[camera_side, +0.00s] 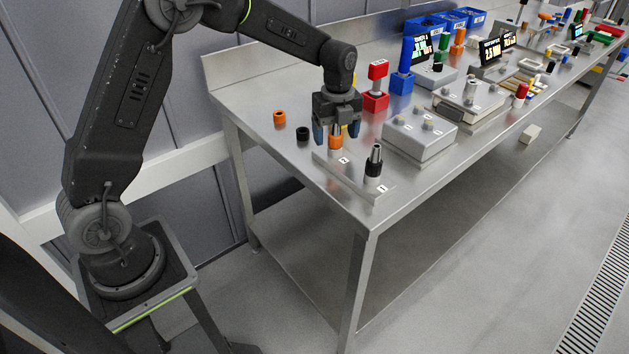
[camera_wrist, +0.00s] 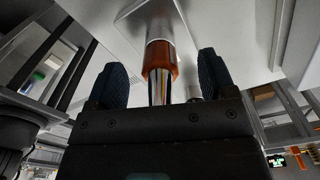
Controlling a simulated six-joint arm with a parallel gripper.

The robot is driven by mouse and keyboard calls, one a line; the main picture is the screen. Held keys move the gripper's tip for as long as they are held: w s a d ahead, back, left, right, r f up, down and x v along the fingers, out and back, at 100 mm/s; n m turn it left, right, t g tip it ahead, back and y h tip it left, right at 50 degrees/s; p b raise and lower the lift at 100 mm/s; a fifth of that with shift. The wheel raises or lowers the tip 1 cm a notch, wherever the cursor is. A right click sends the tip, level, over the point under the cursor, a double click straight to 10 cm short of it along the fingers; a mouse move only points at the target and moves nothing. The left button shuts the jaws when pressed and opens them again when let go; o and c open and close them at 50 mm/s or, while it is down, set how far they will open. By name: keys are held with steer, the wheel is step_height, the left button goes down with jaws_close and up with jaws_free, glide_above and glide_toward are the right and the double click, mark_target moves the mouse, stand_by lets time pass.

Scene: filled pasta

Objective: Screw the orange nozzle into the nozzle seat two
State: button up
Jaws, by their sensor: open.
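The orange nozzle (camera_side: 335,142), an orange collar with a silver metal tip, stands upright at the seat labelled 2 on a flat metal plate (camera_side: 325,161). My gripper (camera_side: 337,133) is over it, pointing down, with its blue-padded fingers on either side. In the wrist view the nozzle (camera_wrist: 160,62) lies between the open fingers (camera_wrist: 163,82), with a visible gap on each side. The nozzle's foot meets the plate, but the seat itself is hidden, so I cannot tell how deep it sits.
A black nozzle (camera_side: 373,166) with a silver tip stands at seat 1 close by. A short orange cylinder (camera_side: 279,117) and a short black one (camera_side: 302,133) stand to the left. A red block (camera_side: 375,101) and a grey box (camera_side: 420,136) stand to the right.

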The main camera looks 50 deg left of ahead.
steer(key=shift+r, duration=3.4)
step_height(320, 180, up, 13)
steer(key=s+d+r+n+t, duration=0.1)
steer(key=s+d+r+n, duration=0.1)
steer(key=s+r+n, duration=0.3)
steer(key=s+d+f+n+t, duration=0.1)
steer(key=s+f+n+t, duration=0.1)
steer(key=s+f+n, duration=0.3)
steer(key=s+d+f+n+t, duration=0.2)
steer(key=s+f+n, duration=0.4)
steer(key=s+n, duration=0.6)
steer(key=s, duration=0.6)
steer(key=shift+d+t, duration=0.2)
steer(key=shift+t, duration=0.1)
